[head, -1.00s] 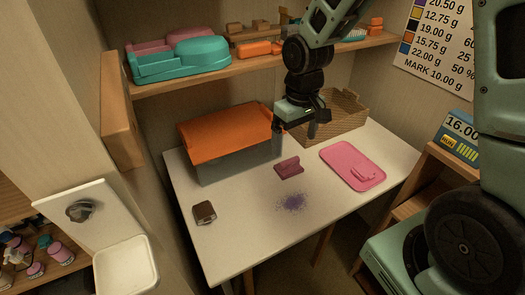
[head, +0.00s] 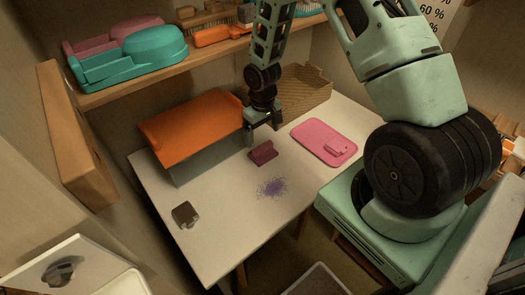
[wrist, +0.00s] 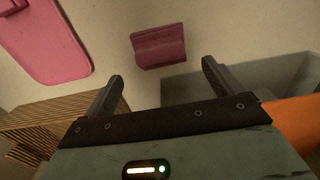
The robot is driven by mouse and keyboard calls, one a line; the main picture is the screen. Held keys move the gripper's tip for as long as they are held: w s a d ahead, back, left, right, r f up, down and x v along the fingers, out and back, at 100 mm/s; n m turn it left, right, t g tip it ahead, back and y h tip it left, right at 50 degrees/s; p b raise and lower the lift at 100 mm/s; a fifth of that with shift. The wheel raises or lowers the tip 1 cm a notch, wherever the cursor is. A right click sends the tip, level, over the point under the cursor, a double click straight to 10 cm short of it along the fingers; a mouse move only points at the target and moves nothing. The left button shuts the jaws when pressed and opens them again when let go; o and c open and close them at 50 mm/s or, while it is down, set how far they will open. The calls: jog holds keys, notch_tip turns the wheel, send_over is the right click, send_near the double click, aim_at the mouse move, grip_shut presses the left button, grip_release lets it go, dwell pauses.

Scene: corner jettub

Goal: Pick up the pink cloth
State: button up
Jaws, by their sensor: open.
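The pink cloth (head: 263,153), a small dark pink folded piece, lies on the white table near its middle. It also shows in the wrist view (wrist: 159,47), at the top centre, beyond and between my fingertips. My gripper (head: 263,126) points down above the table, just behind the cloth in the head view. In the wrist view my gripper (wrist: 162,72) has its two fingers wide apart with nothing between them. The cloth looks apart from both fingers.
A grey bin with an orange lid (head: 192,128) stands left of my gripper. A woven basket (head: 305,88) is behind, and a pink board (head: 320,140) lies to the right. Purple specks (head: 272,187) and a small brown-topped item (head: 185,214) are in front. A shelf (head: 150,75) runs above.

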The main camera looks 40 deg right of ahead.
aim_at(263, 146)
jog(key=shift+s+f+p, duration=0.1)
jog(key=shift+f+p, duration=0.7)
jog(key=shift+f, duration=2.55)
jog(key=c, duration=0.7)
